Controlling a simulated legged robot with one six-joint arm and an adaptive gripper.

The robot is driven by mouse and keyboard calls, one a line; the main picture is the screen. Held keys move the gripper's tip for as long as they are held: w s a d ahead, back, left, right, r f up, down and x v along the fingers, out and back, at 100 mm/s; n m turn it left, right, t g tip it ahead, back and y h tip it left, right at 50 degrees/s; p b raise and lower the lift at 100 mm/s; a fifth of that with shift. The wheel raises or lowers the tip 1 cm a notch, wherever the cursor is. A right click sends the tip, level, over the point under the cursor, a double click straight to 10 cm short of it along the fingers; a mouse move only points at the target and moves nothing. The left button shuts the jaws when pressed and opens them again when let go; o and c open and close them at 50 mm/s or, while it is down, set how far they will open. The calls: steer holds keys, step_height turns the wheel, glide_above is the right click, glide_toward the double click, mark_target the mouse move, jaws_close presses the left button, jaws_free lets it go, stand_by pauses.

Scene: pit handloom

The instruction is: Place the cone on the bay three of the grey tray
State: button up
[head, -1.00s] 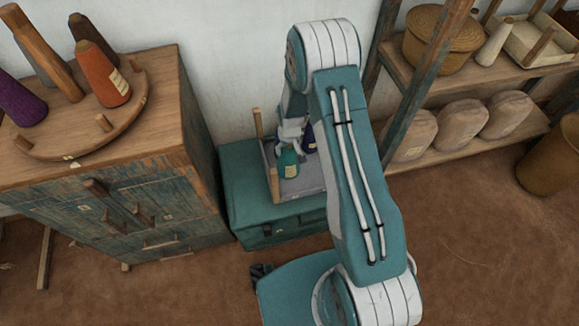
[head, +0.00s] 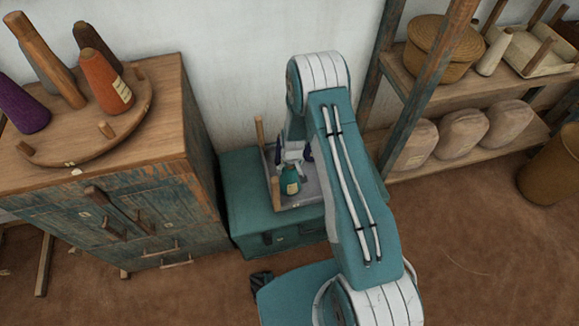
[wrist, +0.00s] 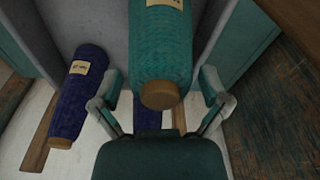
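The grey tray (head: 310,193) sits on the teal chest. The teal cone (head: 290,181) stands at the tray's front left in the head view, with my gripper (head: 291,160) just above it. In the wrist view the teal cone (wrist: 160,45), with a brown end and pale label, lies between my spread fingers (wrist: 161,90). A narrow gap shows on each side, so the gripper looks open. A dark blue cone (wrist: 80,95) is to the left, and more dark blue shows behind the teal cone. Bay numbers are not readable.
The teal chest (head: 245,205) stands between a worn cabinet (head: 150,200) and a shelf rack (head: 440,155). On the cabinet, a round wooden stand (head: 75,150) holds orange (head: 105,82), purple (head: 22,105) and dark cones. A post (head: 260,131) rises at the tray's left edge.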

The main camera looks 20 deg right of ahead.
steer(key=shift+d, duration=0.15)
steer(key=shift+r, duration=0.1)
steer(key=r, duration=0.4)
steer(key=s+r, duration=0.1)
steer(key=r, duration=0.6)
steer(key=shift+s+r, duration=0.2)
steer(key=shift+r, duration=0.2)
steer(key=s+r+m+t, duration=0.1)
steer(key=s+r, duration=0.3)
steer(key=r, duration=0.9)
steer(key=s+r+t, duration=0.1)
steer(key=s+r, duration=0.3)
steer(key=r, duration=0.8)
steer(key=s+r+t, duration=0.1)
steer(key=s+r, duration=0.4)
steer(key=s, duration=0.4)
steer(key=s+r+m+t, duration=0.1)
steer(key=s+r, duration=0.5)
steer(key=s, duration=0.3)
steer(key=shift+s+r, duration=0.15)
steer(key=shift+r, duration=0.05)
